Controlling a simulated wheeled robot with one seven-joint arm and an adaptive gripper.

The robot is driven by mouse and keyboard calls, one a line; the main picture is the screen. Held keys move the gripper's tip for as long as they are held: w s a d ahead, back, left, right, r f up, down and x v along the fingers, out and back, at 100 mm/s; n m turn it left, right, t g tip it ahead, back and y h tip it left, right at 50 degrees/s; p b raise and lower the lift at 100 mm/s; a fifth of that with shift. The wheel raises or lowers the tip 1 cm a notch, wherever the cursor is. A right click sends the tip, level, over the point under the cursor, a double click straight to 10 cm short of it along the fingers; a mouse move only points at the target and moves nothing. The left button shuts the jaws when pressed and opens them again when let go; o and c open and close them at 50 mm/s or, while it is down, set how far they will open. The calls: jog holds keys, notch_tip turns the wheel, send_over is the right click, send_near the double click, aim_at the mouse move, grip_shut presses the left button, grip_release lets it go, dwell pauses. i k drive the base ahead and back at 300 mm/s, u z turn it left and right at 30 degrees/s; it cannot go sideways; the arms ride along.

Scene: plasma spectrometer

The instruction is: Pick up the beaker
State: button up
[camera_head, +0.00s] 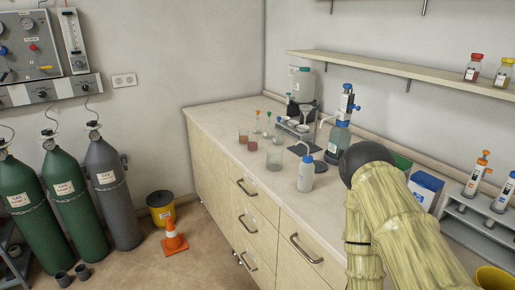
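Several small glass vessels stand on the bench. A beaker with greenish-grey content (274,158) stands nearest the front edge. Left of it is a small beaker with red content (252,145), and behind that a beaker with reddish-brown content (243,136). The frame does not show which one the task means. My arm, in a pale yellow cover, rises at the right and ends in a dark rounded part. My gripper's fingers are not visible.
A white wash bottle (306,172) stands right of the beakers. Small flasks (268,125) stand behind them. A blue-topped dispenser bottle (339,138) is near the wall. The bench top (215,118) is clear at far left. An orange cone (173,239) is on the floor.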

aim_at(253, 143)
jog(key=u, duration=0.55)
jog(key=k, duration=1.3)
jog(key=u, duration=0.95)
jog(key=i, duration=1)
jog(key=u, duration=0.3)
jog(key=i, duration=1.8)
jog(key=z, duration=1.05)
jog(key=i, duration=1)
jog(key=z, duration=1.05)
